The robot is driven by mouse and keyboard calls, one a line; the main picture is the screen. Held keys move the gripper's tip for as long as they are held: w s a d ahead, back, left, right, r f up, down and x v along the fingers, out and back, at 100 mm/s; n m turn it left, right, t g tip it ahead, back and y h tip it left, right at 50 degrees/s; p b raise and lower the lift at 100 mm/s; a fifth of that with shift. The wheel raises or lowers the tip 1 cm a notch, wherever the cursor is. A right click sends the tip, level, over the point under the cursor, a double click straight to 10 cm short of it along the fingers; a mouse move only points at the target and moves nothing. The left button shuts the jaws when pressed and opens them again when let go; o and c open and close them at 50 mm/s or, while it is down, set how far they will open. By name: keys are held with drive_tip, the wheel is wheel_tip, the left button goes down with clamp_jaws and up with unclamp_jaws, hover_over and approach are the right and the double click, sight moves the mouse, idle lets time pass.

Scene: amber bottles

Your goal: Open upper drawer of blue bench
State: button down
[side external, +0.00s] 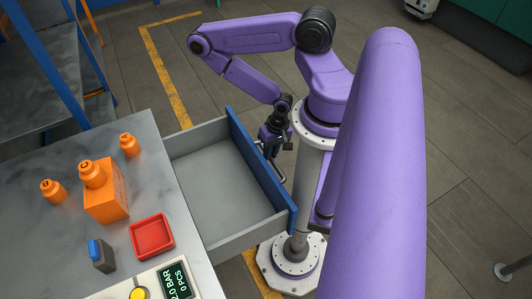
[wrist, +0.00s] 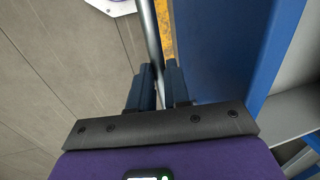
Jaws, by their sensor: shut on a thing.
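The upper drawer (side external: 225,180) of the bench is pulled well out in the side external view. It has a grey, empty interior and a blue front panel (side external: 262,170). In the wrist view the blue front (wrist: 220,45) stands right of the fingers. A metal bar handle (side external: 281,176) runs along the front's outer face, and it also shows in the wrist view (wrist: 152,45). My gripper (side external: 272,146) is at the handle, outside the drawer front. In the wrist view its two dark fingers (wrist: 160,85) are shut on the handle bar, one on each side.
The grey bench top (side external: 60,222) holds orange bottles (side external: 130,145), an orange block (side external: 106,198), a red tray (side external: 152,236), a blue-grey item (side external: 102,256) and a display panel (side external: 160,286). A blue rack (side external: 50,60) stands at the upper left. Floor is open behind my arm.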

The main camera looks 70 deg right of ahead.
drive_tip(key=c, duration=1.1)
unclamp_jaws()
drive_tip(key=w+a, duration=1.8)
drive_tip(key=shift+w+a, duration=0.35)
drive_tip(key=shift+r, duration=0.3)
drive_tip(key=s+r+n, duration=0.1)
drive_tip(key=r, duration=0.9)
drive_tip(key=s+d+r+n, duration=0.1)
drive_tip(key=s+r+n, duration=0.1)
drive_tip(key=r, duration=0.7)
drive_tip(key=shift+s+d+r, duration=0.15)
drive_tip(key=shift+d+r, duration=0.15)
drive_tip(key=shift+r, duration=0.1)
